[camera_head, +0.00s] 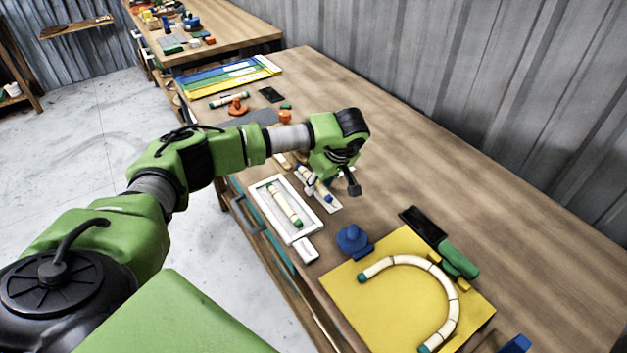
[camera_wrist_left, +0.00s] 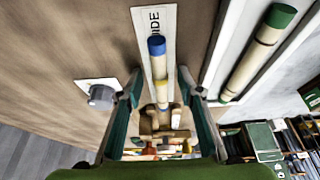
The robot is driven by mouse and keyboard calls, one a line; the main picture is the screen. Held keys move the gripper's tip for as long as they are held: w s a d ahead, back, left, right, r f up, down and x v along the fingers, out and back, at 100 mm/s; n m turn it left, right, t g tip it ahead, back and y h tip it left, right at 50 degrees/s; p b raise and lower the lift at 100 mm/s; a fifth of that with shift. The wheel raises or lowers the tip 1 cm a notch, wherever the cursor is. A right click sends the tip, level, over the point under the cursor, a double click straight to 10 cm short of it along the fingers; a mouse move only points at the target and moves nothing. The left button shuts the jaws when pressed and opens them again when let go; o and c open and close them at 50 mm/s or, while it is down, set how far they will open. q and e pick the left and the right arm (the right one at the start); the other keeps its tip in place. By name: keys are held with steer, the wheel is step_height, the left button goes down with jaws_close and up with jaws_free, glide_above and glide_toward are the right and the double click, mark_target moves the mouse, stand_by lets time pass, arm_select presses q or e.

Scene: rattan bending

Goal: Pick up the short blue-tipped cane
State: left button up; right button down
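The short blue-tipped cane (camera_head: 315,185) lies on a white labelled card (camera_head: 331,204) on the workbench. In the left wrist view the pale cane (camera_wrist_left: 160,72) shows its blue end, lying lengthwise between my fingers. My left gripper (camera_head: 333,187) is over the cane and hides part of it in the head view. In the left wrist view my left gripper (camera_wrist_left: 159,84) is open, with a finger on each side of the cane and visible gaps between. My right gripper is not in view.
A white tray (camera_head: 262,191) holding a green-tipped cane (camera_head: 285,204) sits close beside the card. A blue knobbed tool (camera_head: 352,240), a yellow board (camera_head: 350,305) with a curved cane (camera_head: 441,283) and a green-handled tool (camera_head: 459,262) lie nearer. The bench toward the wall is clear.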

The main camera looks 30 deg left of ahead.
arm_select(q)
jaws_close()
steer(key=shift+r, duration=0.15)
